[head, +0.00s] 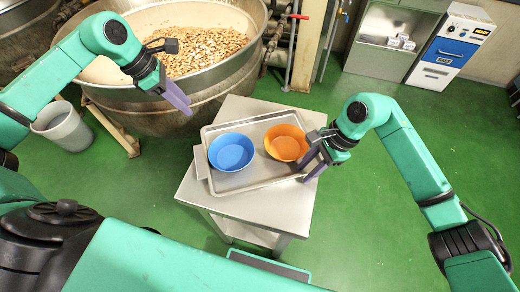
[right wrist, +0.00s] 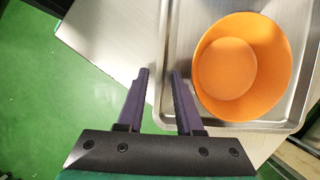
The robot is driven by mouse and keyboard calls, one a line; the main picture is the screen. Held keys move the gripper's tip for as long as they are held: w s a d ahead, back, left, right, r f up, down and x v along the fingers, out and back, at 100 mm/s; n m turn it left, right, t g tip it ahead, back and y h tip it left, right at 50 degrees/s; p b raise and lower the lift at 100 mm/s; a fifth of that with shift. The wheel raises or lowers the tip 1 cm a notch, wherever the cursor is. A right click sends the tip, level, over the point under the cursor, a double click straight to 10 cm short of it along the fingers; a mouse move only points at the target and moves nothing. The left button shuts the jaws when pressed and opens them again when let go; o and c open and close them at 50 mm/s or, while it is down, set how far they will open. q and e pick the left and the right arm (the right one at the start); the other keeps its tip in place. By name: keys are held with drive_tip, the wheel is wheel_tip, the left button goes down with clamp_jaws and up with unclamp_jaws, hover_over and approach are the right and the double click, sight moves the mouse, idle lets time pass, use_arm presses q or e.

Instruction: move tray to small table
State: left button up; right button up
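A shallow metal tray (head: 262,173) lies on a small metal table (head: 283,208). A blue bowl (head: 231,152) and an orange bowl (head: 286,143) stand in the tray. My left gripper (head: 186,102) is in the air left of and beyond the tray, apart from it; its finger gap is hard to see. My right gripper (head: 308,170) is at the tray's right side near the orange bowl. In the right wrist view the right gripper (right wrist: 160,72) is open, with the rim of the tray (right wrist: 162,60) at or between its fingertips. Contact is unclear. The orange bowl (right wrist: 240,68) is just right of the fingers.
A large metal kettle (head: 215,88) full of nuts stands behind my left gripper. A grey bucket (head: 62,126) is at the left. A blue-and-white machine (head: 447,52) and a steel cabinet (head: 383,50) stand at the back right. Green floor (head: 420,130) is clear at the right.

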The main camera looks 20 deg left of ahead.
use_arm(q)
drive_tip(key=shift+a+r, duration=0.1)
drive_tip(key=shift+r, duration=0.2)
use_arm(e)
drive_tip(key=v, duration=1.2)
use_arm(q)
drive_tip(key=shift+s, duration=0.1)
